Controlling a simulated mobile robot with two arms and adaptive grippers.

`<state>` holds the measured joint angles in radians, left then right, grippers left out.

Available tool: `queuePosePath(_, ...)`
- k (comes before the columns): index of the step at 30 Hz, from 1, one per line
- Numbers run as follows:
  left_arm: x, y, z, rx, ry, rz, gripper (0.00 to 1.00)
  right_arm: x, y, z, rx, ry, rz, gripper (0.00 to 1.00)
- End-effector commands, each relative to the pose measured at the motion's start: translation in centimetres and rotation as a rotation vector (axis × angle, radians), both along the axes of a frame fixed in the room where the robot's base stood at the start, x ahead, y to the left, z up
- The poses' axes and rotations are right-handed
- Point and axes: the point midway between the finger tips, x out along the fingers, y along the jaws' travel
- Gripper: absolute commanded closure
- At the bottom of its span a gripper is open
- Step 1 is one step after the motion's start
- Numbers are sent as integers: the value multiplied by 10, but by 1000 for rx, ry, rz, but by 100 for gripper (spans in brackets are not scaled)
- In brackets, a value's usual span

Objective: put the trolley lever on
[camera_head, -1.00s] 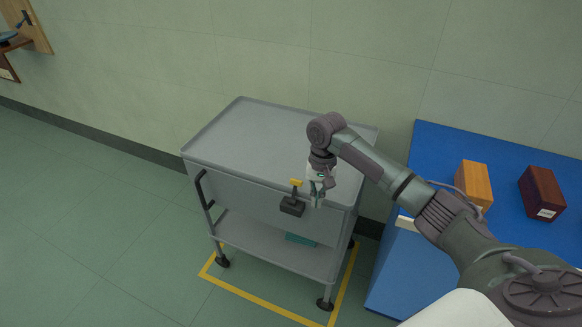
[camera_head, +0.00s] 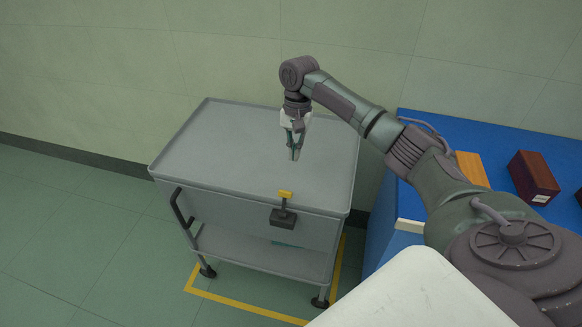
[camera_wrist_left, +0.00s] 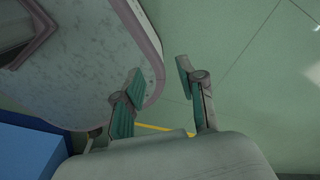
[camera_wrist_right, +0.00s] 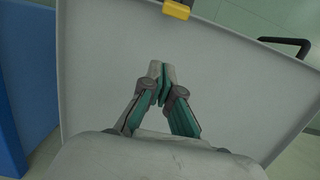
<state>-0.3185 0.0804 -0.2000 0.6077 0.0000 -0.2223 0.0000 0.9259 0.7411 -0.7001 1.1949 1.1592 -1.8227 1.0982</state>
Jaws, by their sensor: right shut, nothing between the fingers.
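The grey trolley (camera_head: 235,160) stands by the wall, with a dark lever box (camera_head: 283,218) on its front side. A short lever with a yellow grip (camera_head: 285,193) points up from the box to about the level of the trolley's top edge. The yellow grip also shows at the top edge of the right wrist view (camera_wrist_right: 177,9). My right gripper (camera_head: 295,158) is shut and empty over the trolley top, behind the lever and apart from it. My left gripper (camera_wrist_left: 160,75) is open and empty in the left wrist view and is outside the head view.
A blue bench (camera_head: 480,140) stands to the right with an orange block (camera_head: 471,168) and a dark red block (camera_head: 533,177) on it. The trolley has a black push handle (camera_head: 181,208) at its left. Yellow floor tape (camera_head: 240,309) runs around it. The trolley top is bare.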

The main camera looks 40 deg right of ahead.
Motion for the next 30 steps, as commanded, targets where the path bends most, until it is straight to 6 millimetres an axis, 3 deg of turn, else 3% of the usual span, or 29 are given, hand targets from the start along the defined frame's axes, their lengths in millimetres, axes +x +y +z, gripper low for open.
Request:
queuePosePath(9,32,-3,10,-6,-49,0,60,-8,9,-60,0,4,1,100)
queuePosePath(14,33,-3,13,-6,-51,0,60,-12,14,-92,0,4,1,100)
queuePosePath(19,26,-3,28,-5,-40,0,60,-26,30,-75,0,-1,5,100)
queuePosePath(30,19,-2,31,-3,-28,0,60,-34,40,-71,-1,-1,0,100)
